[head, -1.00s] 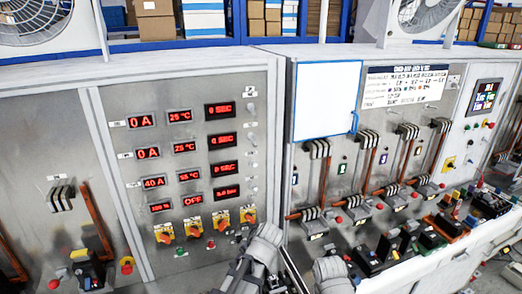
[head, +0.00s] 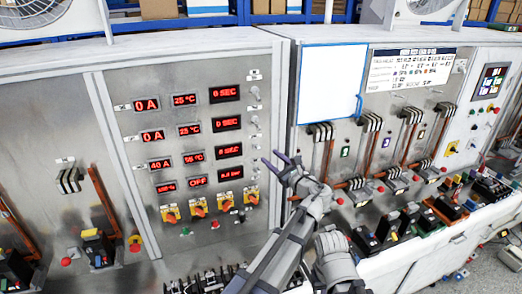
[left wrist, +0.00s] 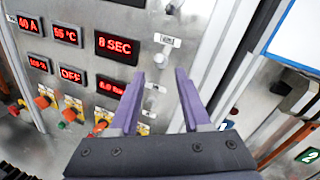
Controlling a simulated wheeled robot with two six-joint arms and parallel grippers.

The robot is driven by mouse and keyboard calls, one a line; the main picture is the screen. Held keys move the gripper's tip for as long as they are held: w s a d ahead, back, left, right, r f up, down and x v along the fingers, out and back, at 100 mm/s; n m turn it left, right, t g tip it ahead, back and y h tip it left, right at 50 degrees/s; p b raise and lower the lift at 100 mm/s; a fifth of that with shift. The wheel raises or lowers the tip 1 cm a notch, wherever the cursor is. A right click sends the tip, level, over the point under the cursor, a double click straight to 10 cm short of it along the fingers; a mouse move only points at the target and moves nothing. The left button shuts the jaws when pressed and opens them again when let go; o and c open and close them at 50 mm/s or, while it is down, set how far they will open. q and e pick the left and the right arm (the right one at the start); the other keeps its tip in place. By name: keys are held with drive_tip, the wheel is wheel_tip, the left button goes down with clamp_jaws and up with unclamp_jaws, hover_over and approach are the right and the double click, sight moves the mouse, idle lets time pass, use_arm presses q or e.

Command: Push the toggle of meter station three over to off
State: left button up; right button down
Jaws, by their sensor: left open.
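The metal meter panel (head: 130,85) has rows of red displays with a column of small toggles at their right. The third row reads 40 A, and its toggle (head: 256,148) is small in the head view; which way it leans I cannot tell. My left gripper (head: 271,157) is open, its purple fingers just right of that column. In the left wrist view the gripper (left wrist: 159,74) is empty and points at the panel. The third-row toggle (left wrist: 160,60) shows between and just beyond the fingertips, below a white label. Contact is not visible. My right gripper is not in view.
Orange rotary switches (head: 198,208) sit below the displays. Right of the gripper, a second panel carries a white board (head: 330,82) and thick copper bars (head: 326,155). Several breakers (head: 390,225) crowd the ledge at the lower right.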

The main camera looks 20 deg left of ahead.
sight(257, 147)
use_arm(q)
drive_tip(key=x, duration=0.7)
drive_tip(key=shift+a, duration=0.1)
drive_tip(key=shift+c, duration=0.4)
clamp_jaws()
